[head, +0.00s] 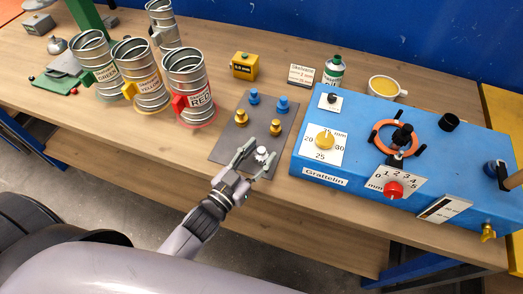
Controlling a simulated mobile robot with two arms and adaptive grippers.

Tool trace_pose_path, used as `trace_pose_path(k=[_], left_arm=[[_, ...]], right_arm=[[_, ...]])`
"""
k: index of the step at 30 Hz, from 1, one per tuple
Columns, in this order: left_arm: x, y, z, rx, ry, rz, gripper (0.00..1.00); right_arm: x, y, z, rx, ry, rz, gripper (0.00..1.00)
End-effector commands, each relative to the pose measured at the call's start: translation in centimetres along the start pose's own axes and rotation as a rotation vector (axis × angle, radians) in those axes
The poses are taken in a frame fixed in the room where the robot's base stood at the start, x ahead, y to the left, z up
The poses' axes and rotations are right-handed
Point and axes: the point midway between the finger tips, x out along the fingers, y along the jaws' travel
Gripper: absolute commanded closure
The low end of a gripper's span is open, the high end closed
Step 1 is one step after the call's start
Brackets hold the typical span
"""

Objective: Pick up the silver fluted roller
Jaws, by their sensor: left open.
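The silver fluted roller (262,154) is a small pale piece standing at the front right part of a dark grey plate (228,142) on the wooden bench. My left gripper (259,157) is open, with one finger on each side of the roller. The roller's top shows between the fingers; whether either finger touches it I cannot tell. Two brass rollers (241,117) and two blue rollers (253,96) stand farther back on the same plate. My right gripper is not in view.
A blue machine (341,142) with knobs and dials stands close to the right of the plate. Spiral duct cans (190,84) stand to the left. A yellow block (244,66), a green-white bottle (333,70) and a cup (385,88) are behind. Bare bench lies left of the plate.

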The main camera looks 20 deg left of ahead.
Motion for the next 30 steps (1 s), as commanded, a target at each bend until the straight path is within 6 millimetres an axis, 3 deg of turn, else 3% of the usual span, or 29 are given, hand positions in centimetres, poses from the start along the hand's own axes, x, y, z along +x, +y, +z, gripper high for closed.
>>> trace_pose_path(k=[20, 30], left_arm=[[-0.04, -0.02, -0.03, 0.000, 0.001, 0.000, 0.99], [-0.03, -0.02, -0.08, 0.000, 0.002, 0.000, 1.00]], right_arm=[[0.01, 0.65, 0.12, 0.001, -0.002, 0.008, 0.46], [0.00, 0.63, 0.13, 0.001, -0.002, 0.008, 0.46]])
